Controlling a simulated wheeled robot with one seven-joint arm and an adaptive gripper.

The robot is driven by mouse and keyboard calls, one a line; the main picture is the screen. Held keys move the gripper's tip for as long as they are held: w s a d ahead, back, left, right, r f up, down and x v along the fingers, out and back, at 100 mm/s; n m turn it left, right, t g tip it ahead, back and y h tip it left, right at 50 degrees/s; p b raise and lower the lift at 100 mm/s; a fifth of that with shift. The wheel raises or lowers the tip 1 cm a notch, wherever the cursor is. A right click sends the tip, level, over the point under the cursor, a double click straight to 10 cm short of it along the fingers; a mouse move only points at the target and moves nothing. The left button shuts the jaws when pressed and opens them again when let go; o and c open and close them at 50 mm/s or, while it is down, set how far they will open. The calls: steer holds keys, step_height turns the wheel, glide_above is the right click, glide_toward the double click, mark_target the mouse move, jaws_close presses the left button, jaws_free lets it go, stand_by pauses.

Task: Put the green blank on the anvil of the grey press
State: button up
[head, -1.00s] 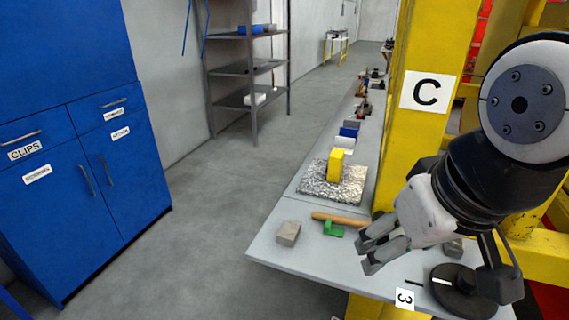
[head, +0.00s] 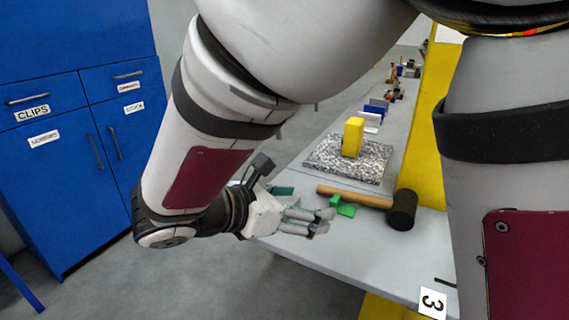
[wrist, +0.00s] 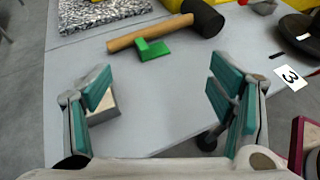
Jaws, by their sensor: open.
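The green blank (head: 343,206) is a small L-shaped block lying on the grey bench, beside the mallet's wooden handle. It also shows in the wrist view (wrist: 152,49), beyond my fingertips. My gripper (head: 322,222) is open and empty, just left of the blank in the head view and apart from it. In the wrist view its teal-padded fingers (wrist: 160,75) are spread wide. I cannot make out a grey press or its anvil for certain in the current views; my arm hides much of the head view.
The mallet (head: 402,210) lies behind the blank. A grey block (wrist: 104,108) sits partly behind my left finger. A yellow block (head: 353,137) stands on a speckled slab (head: 318,156). A dark round base (wrist: 300,30) is at the right. Blue cabinets (head: 75,200) stand left.

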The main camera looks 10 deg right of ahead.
steer(key=shift+w+a+f, duration=0.15)
steer(key=shift+w+f, duration=0.15)
steer(key=shift+f, duration=0.05)
steer(key=b, duration=0.1)
glide_toward(347, 210)
steer(key=shift+w+d+r, duration=0.55)
steer(key=shift+w+d, duration=0.25)
steer(key=shift+d, duration=0.1)
steer(key=shift+b+x, duration=0.85)
steer(key=shift+x, duration=1.85)
steer(key=shift+w+a+f, duration=0.1)
steer(key=shift+a+f, duration=0.1)
steer(key=shift+a, duration=0.05)
steer(key=shift+c, duration=0.5)
steer(key=c, duration=1.1)
steer(key=shift+r, duration=0.1)
